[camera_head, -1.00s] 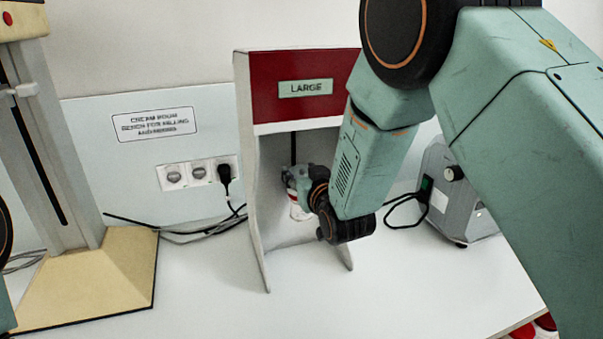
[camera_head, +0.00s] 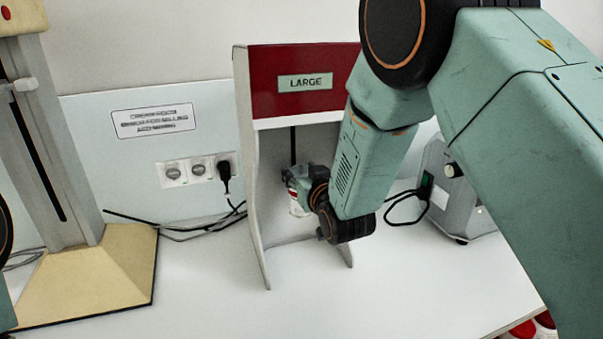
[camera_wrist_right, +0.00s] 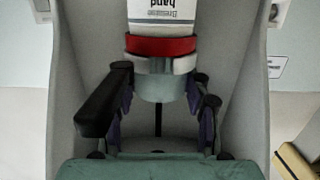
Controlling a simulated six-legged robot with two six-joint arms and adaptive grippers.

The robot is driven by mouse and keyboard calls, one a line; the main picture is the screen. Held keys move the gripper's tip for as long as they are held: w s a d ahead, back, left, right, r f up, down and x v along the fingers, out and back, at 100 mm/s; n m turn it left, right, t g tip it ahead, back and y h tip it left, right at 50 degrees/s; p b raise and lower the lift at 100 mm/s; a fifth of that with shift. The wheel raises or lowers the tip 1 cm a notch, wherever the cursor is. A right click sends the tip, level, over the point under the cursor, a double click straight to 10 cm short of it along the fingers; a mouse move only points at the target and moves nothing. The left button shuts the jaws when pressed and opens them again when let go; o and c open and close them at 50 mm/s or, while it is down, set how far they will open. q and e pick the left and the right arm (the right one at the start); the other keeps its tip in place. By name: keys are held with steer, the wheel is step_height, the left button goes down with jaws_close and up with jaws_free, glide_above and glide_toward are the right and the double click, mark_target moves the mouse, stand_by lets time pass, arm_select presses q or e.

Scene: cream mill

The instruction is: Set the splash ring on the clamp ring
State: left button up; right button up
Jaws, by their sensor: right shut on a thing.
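My right gripper (camera_head: 296,180) is inside the open front of a grey stand (camera_head: 257,210) with a red top panel marked LARGE. It is shut on a red-and-white round thing (camera_head: 297,208). In the right wrist view, the fingers (camera_wrist_right: 162,85) lie on both sides of it. It has a red band, a pale band and a white body with upside-down lettering (camera_wrist_right: 162,14). I cannot tell whether this is the splash ring. No clamp ring is clearly visible; the arm and gripper hide part of the stand's inside. My left gripper is out of view.
A column with a cream base (camera_head: 100,285) stands at the left. Wall sockets (camera_head: 198,169) and cables are behind. A grey box with a knob (camera_head: 465,195) stands right of the stand. Red things (camera_head: 522,330) show at bottom right. The white bench is clear in front.

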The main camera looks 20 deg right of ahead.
steer(key=o, duration=1.2)
steer(key=shift+c, duration=0.2)
steer(key=o, duration=0.6)
steer(key=shift+c, duration=0.2)
steer(key=s+r+p, duration=0.1)
steer(key=s+p, duration=0.1)
steer(key=s, duration=0.6)
steer(key=shift+d, duration=0.1)
